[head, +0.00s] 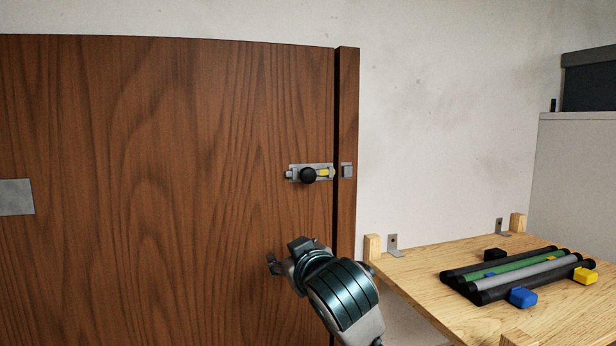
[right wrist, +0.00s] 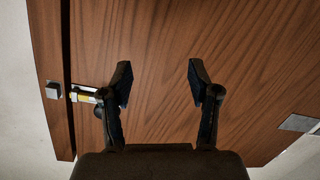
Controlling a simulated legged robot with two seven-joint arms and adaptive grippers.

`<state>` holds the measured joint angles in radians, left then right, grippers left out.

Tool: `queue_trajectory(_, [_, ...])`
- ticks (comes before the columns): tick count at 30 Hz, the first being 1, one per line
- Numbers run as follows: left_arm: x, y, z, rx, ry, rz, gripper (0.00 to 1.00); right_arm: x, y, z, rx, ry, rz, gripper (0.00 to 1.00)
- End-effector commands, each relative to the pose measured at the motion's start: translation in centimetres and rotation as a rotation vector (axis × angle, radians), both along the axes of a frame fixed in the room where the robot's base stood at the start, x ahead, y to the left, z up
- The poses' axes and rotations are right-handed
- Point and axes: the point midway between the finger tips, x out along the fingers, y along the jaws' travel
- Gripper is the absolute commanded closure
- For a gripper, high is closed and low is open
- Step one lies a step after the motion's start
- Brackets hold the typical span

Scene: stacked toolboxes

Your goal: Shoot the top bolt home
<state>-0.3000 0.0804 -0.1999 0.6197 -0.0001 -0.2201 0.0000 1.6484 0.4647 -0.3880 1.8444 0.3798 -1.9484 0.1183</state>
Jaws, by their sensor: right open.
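A metal slide bolt (head: 293,174) with a round black knob (head: 308,175) is mounted near the right edge of the brown wooden door (head: 180,120). A yellow stretch (head: 323,172) shows right of the knob. The square keeper (head: 347,170) sits on the door post, across the dark seam from the bolt. My right gripper (head: 282,262) is below and slightly left of the bolt, apart from it. In the right wrist view the right gripper (right wrist: 160,78) is open and empty; its left finger partly hides the bolt (right wrist: 84,95), and the keeper (right wrist: 53,90) is further left. My left gripper is not in view.
A wooden table (head: 420,272) at right holds several dark, green and grey bars, blue blocks (head: 523,297) and a yellow block (head: 585,276). A metal plate (head: 16,197) is on the door's left. The door face around the bolt is clear.

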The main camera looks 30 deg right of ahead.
Motion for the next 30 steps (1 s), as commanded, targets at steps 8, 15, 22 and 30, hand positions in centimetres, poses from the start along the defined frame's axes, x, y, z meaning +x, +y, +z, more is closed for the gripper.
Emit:
queue_trajectory(8, [0.0,0.0,0.0,0.0,-0.001,0.0,0.39,-9.5,-3.0,12.1,0.039,-0.169,-0.062,0.39])
queue_trajectory(15, [0.1,0.0,1.3,0.0,-0.002,0.0,0.39,-9.8,-3.4,13.5,0.043,-0.184,-0.063,0.39])
queue_trajectory(22, [0.3,0.0,4.9,-0.001,-0.004,0.0,0.39,-7.1,-4.1,13.6,0.047,-0.18,-0.066,0.39])
queue_trajectory(30, [0.3,0.0,6.7,-0.001,-0.004,0.0,0.39,-0.7,-5.7,13.3,0.045,-0.181,-0.068,0.39])
